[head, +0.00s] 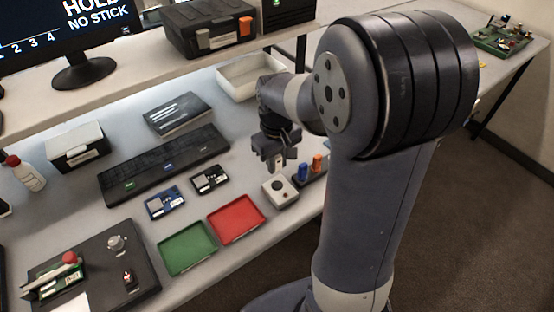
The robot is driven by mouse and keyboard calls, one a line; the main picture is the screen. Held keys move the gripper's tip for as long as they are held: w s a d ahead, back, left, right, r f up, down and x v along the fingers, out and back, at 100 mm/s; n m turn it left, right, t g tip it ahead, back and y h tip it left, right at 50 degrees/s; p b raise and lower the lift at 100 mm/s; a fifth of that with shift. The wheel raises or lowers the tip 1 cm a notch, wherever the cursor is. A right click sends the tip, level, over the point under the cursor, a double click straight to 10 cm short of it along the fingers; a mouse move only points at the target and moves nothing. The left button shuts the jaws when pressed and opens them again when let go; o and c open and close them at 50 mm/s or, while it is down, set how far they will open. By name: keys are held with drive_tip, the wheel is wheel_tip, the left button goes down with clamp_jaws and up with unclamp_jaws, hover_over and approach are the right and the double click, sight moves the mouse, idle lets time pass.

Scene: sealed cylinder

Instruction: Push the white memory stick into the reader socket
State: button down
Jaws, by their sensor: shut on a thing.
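My gripper (277,160) points down at the right part of the bench, and its fingers are closed together. A small pale piece shows between the fingertips, likely the white memory stick; most of it is hidden by the fingers. Just to the right, a dark holder (313,178) carries an upright blue stick (303,171) and an upright orange stick (318,163). I cannot tell whether the held piece touches the holder. The monitor (84,28) reads "NO STICK". Which part is the reader socket cannot be told surely from this view.
A red tray (236,219), a green tray (187,248), two small boards and a long black bar (164,166) lie to the left. A white bin (246,76) stands behind.

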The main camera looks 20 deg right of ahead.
sight(277, 184)
drive_tip(key=shift+f+b, duration=2.05)
drive_tip(key=shift+f, duration=0.7)
drive_tip(key=shift+f+b, duration=0.3)
drive_tip(key=shift+f, duration=0.35)
drive_tip(key=c, duration=1.1)
unclamp_jaws()
drive_tip(key=shift+c, duration=0.2)
wheel_tip(277, 184, up, 11)
drive_tip(key=shift+f, duration=0.1)
wheel_tip(277, 184, down, 11)
drive_tip(key=shift+r, duration=0.1)
